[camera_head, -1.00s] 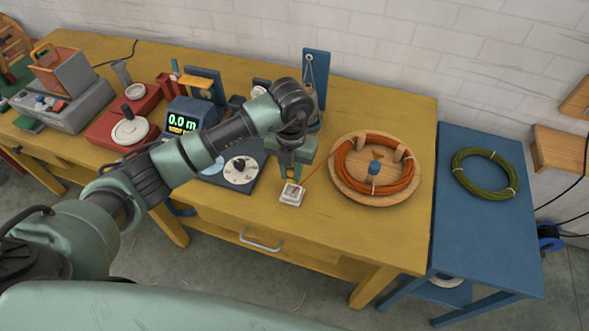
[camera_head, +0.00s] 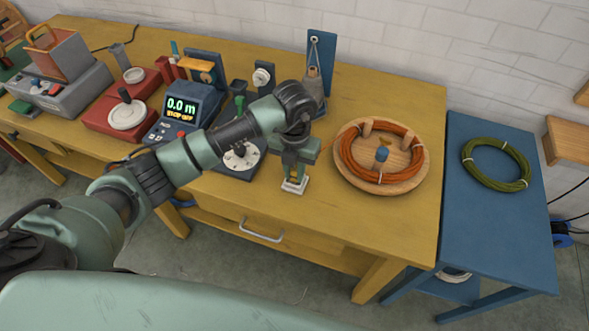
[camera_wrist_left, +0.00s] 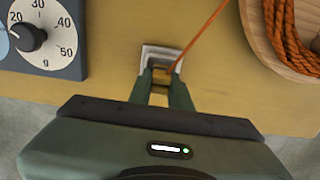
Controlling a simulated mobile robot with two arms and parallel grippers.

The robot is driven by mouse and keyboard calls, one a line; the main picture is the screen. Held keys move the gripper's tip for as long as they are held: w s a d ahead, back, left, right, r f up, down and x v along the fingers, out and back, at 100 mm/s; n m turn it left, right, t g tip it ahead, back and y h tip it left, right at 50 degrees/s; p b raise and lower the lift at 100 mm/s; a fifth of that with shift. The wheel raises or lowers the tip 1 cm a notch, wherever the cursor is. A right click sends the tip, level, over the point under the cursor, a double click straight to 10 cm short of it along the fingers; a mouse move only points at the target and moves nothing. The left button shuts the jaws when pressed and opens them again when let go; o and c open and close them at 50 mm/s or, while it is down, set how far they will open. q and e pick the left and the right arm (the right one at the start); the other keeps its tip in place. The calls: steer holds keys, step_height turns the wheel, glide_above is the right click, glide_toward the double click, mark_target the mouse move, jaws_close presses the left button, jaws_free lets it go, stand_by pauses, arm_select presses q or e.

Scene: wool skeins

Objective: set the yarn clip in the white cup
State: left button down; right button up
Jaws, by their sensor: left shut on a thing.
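A small white square-rimmed cup (camera_head: 294,187) stands near the front edge of the yellow table; it also shows in the left wrist view (camera_wrist_left: 160,54). My left gripper (camera_head: 295,179) points down at the cup, its fingertips at or just above the rim. It is shut on a small brownish piece, seemingly the yarn clip (camera_wrist_left: 159,77), mostly hidden between the fingers. An orange strand runs from it toward the wound orange yarn (camera_head: 350,160). I cannot tell whether the clip touches the cup. My right gripper is not in view.
A round wooden tray (camera_head: 416,182) holds the orange yarn to the right of the gripper. A dial scale (camera_head: 228,172) is close on the left, beside a meter display (camera_head: 182,104). A blue side table (camera_head: 487,225) carries a green skein (camera_head: 497,164).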

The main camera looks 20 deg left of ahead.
arm_select(q)
steer(key=c, duration=1.2)
jaws_free()
